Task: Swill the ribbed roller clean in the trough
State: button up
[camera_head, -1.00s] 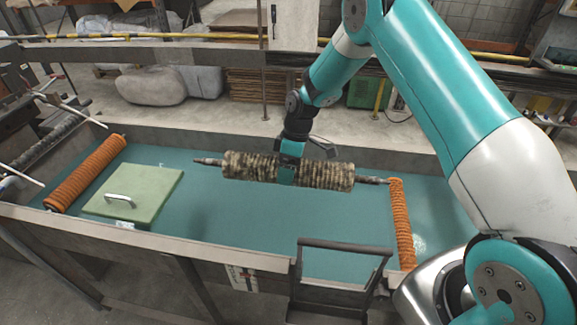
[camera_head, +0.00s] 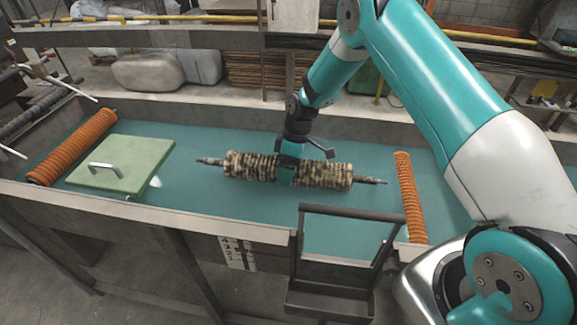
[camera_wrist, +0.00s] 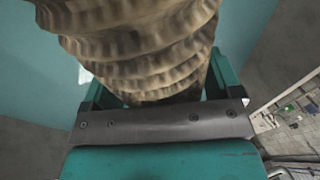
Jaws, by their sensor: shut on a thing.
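The ribbed roller (camera_head: 325,175) is mottled pale and dark, with a bare metal shaft at each end. It lies nearly level across the middle of the trough (camera_head: 130,215). My gripper (camera_head: 287,173) reaches down from above and is shut around the roller's middle. In the wrist view the tan ribs (camera_wrist: 140,45) fill the space beyond my gripper (camera_wrist: 160,97). The trough has a flat teal surface inside. I cannot tell whether the roller touches it. The roller's underside is hidden.
Orange ribbed rolls lie at the trough's left end (camera_head: 72,148) and right (camera_head: 410,198). A green slab with a metal handle (camera_head: 125,163) sits beside the left one. A dark frame (camera_head: 345,212) stands at the front wall. Teal surface is clear between slab and roller.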

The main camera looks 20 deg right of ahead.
jog(key=shift+f+b, duration=3.35)
jog(key=shift+f, duration=1.45)
jog(key=shift+w, duration=0.15)
jog(key=shift+w+d+b, duration=0.5)
jog(key=shift+w+b, duration=0.05)
jog(key=shift+w, duration=0.15)
jog(key=shift+s+a+r+p, duration=0.1)
jog(key=shift+s+a+p, duration=0.3)
jog(key=shift+s, duration=0.2)
jog(key=shift+s+a+p, duration=0.2)
jog(key=shift+s+a, duration=0.15)
jog(key=shift+s, duration=0.2)
jog(key=shift+s+a+p, duration=0.15)
jog(key=shift+s+a, duration=0.15)
jog(key=shift+s, duration=0.2)
jog(key=shift+w+d, duration=0.1)
